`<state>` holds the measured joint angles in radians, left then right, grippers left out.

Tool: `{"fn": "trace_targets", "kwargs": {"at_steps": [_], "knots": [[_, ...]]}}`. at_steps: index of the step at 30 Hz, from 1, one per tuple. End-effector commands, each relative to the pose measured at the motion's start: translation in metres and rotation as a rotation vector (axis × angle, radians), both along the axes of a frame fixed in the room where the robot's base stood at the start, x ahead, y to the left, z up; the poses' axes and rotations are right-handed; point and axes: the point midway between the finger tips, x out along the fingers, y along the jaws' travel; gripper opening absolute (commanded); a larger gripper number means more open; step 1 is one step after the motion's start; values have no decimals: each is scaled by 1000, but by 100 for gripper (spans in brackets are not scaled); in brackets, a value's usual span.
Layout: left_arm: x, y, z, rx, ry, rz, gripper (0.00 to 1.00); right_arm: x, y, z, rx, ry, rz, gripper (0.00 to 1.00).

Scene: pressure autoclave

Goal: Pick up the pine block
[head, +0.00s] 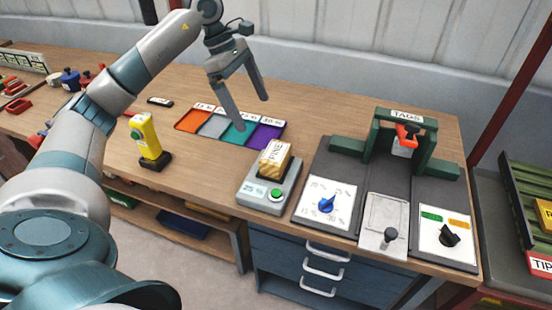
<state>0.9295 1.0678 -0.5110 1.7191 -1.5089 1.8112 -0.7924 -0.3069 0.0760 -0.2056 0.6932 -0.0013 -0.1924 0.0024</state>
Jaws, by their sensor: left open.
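The pine block (274,157) is light wood with a label on its face. It sits on a grey device (259,199) with a green button and a small display reading 25%. My left gripper (254,112) is open and empty, its fingers pointing down. It is above the table, up and left of the block in the head view, and apart from it. My right gripper is not in view.
Behind the block lies a tray with coloured compartments (192,120). A yellow handheld meter (147,136) stands to the left. A green press marked TAGS (407,117) and dial panels (326,200) stand to the right. Bare wooden tabletop (195,165) lies between meter and block.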

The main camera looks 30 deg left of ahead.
Motion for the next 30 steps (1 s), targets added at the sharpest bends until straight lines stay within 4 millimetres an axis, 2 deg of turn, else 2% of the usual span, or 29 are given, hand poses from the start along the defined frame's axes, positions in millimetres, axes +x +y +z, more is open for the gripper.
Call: {"fn": "trace_targets", "kwargs": {"at_steps": [5, 13, 22, 30], "knots": [[1, -6, -13, -2, 3, -2, 100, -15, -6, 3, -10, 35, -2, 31], [5, -23, -53, -2, 5, -1, 100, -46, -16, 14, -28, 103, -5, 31], [9, -41, -98, -2, 3, 0, 100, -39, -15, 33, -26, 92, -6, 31], [11, -45, -111, -1, -1, -1, 100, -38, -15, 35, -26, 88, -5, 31]]}}
